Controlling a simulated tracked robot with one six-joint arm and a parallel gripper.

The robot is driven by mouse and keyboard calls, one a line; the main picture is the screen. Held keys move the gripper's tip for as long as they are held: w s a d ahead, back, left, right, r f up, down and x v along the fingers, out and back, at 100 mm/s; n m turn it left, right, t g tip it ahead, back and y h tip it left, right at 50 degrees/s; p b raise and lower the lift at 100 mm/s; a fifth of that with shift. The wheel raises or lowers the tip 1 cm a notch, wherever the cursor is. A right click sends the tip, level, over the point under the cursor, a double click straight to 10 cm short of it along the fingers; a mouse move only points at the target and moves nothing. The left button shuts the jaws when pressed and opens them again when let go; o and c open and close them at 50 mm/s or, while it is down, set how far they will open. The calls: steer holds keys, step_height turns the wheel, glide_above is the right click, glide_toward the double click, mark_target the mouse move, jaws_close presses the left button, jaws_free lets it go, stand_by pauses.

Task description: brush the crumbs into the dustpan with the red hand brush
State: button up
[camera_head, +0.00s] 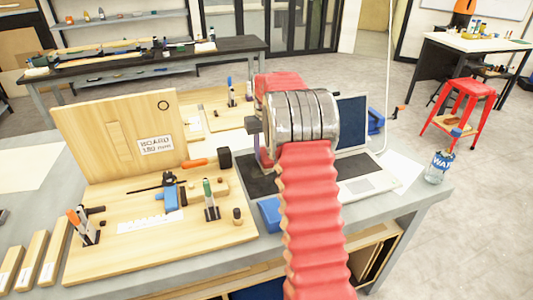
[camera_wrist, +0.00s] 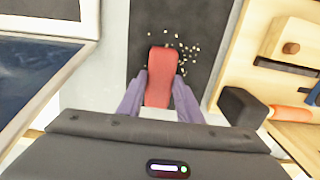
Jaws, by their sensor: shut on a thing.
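The red hand brush (camera_wrist: 162,72) is held between the two purple fingers of my gripper (camera_wrist: 160,88), which is shut on it. The brush is over a dark mat (camera_wrist: 205,20). Many small pale crumbs (camera_wrist: 186,52) lie scattered on the mat, beside the brush on its right and beyond its tip. In the head view my gripper (camera_head: 262,152) is over the dark mat (camera_head: 258,182), mostly hidden by my arm. A blue object (camera_head: 269,215) stands at the bench's front edge, partly behind my arm; I cannot tell if it is the dustpan.
An open laptop (camera_head: 365,187) is right of the mat. A wooden board (camera_head: 110,240) with tools and pen holders is on the left. A black-headed hammer (camera_head: 224,158) lies close to the mat.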

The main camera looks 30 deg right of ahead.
mark_target(263, 160)
steer(key=shift+w+a+f, duration=0.15)
steer(key=shift+w+a, duration=0.05)
steer(key=shift+a, duration=0.65)
steer(key=shift+s, duration=0.1)
steer(key=shift+s+a, duration=0.15)
steer(key=shift+s, duration=0.45)
steer(key=shift+s+a, duration=0.15)
steer(key=shift+s, duration=0.45)
steer(key=shift+s, duration=0.1)
steer(key=shift+s+a+r, duration=0.15)
steer(key=shift+s, duration=0.4)
steer(key=shift+s+a+r, duration=0.1)
steer(key=shift+s+a, duration=0.05)
steer(key=shift+s, duration=0.35)
steer(key=shift+s, duration=0.15)
